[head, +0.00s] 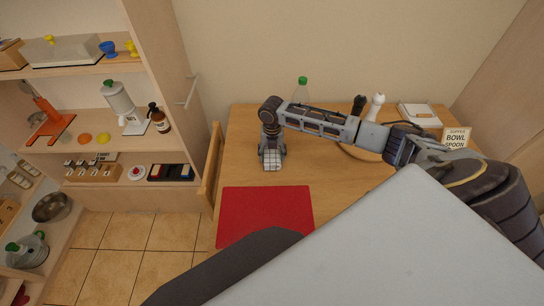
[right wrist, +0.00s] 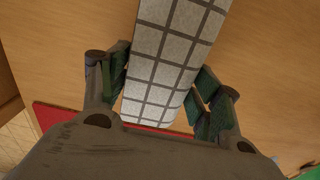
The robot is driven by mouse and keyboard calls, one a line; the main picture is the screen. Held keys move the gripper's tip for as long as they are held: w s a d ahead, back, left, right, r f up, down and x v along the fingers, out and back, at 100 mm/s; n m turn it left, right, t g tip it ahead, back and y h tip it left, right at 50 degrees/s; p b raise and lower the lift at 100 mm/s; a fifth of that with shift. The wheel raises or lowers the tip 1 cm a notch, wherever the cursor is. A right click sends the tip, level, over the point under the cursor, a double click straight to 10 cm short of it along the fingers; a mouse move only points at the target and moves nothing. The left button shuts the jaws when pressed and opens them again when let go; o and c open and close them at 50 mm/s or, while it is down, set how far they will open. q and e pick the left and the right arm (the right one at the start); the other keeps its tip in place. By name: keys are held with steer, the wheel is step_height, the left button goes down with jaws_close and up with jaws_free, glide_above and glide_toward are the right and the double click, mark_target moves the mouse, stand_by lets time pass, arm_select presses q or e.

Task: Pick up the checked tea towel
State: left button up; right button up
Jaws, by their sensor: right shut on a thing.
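The checked tea towel (head: 272,161) is white with dark grid lines. It is at my right gripper (head: 272,150), over the back left part of the wooden table. In the right wrist view the towel (right wrist: 168,60) runs between the two fingers of the right gripper (right wrist: 165,95), which is shut on it. The arm and gripper hide part of the towel in the head view. I cannot tell whether the towel touches the table. My left gripper is not in view.
A red mat (head: 265,214) lies on the wooden table (head: 340,190) in front of the gripper. A green-capped bottle (head: 301,92), a white shaker (head: 375,106), a bowl (head: 360,152) and a sign (head: 456,139) stand toward the back. A chair back (head: 211,168) is at the left edge.

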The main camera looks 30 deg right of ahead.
mark_target(272, 153)
step_height(272, 153, up, 8)
steer(key=shift+r, duration=0.15)
stand_by(0.3)
steer(key=o, duration=0.5)
steer(key=c, duration=0.4)
